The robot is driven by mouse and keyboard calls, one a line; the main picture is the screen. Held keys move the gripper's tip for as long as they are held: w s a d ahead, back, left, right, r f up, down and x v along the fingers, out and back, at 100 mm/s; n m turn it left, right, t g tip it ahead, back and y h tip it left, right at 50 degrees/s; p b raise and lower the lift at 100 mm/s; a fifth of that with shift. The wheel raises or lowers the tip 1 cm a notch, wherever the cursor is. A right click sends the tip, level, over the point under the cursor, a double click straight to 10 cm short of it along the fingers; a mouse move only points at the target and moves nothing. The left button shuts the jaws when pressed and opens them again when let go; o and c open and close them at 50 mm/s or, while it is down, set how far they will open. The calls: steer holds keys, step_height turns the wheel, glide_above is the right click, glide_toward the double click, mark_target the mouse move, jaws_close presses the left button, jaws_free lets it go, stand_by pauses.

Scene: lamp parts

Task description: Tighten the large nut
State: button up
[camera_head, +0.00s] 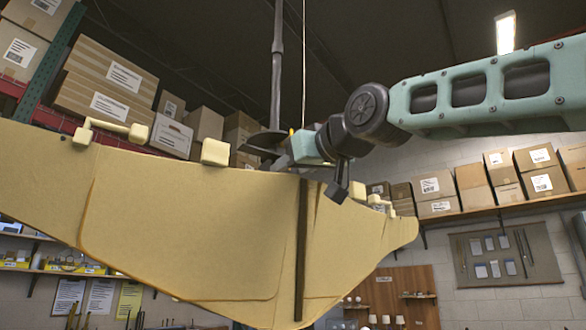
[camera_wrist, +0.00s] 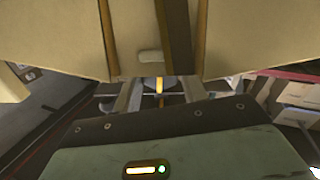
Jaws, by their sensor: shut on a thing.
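My gripper (camera_wrist: 160,90) shows in the wrist view with its two pale fingers on either side of a small grey part, probably the large nut (camera_wrist: 168,82). A thin yellow rod runs through the middle between the fingers. The gripper is shut on that part. In the head view my gripper (camera_head: 284,153) is at the top of the large cream lampshade (camera_head: 200,220), beside a dark flared piece (camera_head: 265,142) on a vertical pole (camera_head: 277,60). The nut is hidden in the head view. The shade also fills the top of the wrist view (camera_wrist: 60,35).
A dark strip (camera_head: 301,250) runs down the shade. Pale blocks (camera_head: 215,152) sit on its upper edge. A thin cord (camera_head: 304,60) hangs close to my wrist. Shelves of cardboard boxes (camera_head: 110,75) stand behind left, with more boxes (camera_head: 540,165) on the right wall.

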stand_by(0.3)
steer(key=o, duration=1)
steer(key=shift+b+v, duration=3.65)
steer(key=shift+v, duration=5.1)
